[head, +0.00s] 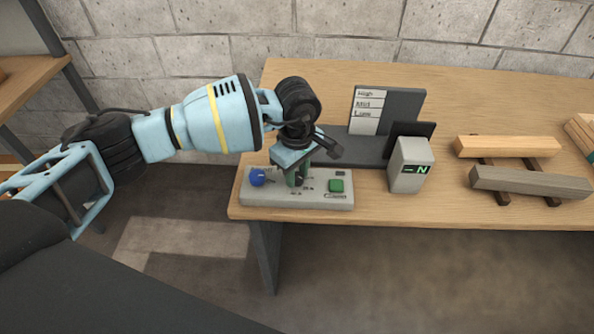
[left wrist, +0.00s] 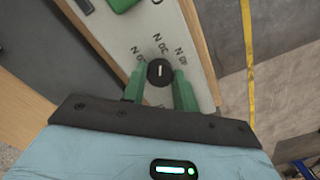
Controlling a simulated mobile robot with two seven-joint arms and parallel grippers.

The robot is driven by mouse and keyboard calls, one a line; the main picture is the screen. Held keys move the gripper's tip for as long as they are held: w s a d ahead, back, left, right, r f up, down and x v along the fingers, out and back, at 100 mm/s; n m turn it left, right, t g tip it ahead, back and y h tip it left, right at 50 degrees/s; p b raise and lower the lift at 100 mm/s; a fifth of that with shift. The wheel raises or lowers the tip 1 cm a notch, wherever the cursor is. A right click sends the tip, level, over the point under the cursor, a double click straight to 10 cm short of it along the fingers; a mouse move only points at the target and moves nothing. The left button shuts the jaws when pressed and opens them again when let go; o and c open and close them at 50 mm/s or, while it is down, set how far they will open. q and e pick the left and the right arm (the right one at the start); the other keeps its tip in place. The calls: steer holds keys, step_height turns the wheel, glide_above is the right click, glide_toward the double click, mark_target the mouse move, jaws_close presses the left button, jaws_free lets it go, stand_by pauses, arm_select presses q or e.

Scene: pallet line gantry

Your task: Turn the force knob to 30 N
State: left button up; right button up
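The grey control box (head: 297,198) sits at the table's front left corner, with a blue knob (head: 257,177) and a green button (head: 336,186). The black force knob (left wrist: 160,72) shows in the left wrist view, with newton labels around it, partly too small to read. Its white line lies along the picture's vertical, toward the label (left wrist: 158,46) that looks like 30 N. My left gripper (head: 297,180) is over the box, and its green fingers stand either side of the knob (left wrist: 159,85), seemingly with small gaps. In the head view it hides the knob. My right gripper is out of view.
A grey display (head: 408,168) with a green N readout stands right of the box. Behind are a dark stand with a High, Mid, Low card (head: 366,108). Wooden bars (head: 508,146) lie on dark supports further right. The table's front edge is close below the box.

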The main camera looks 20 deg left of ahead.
mark_target(297, 176)
arm_select(q)
steer(key=o, duration=0.4)
steer(key=shift+r, duration=3.95)
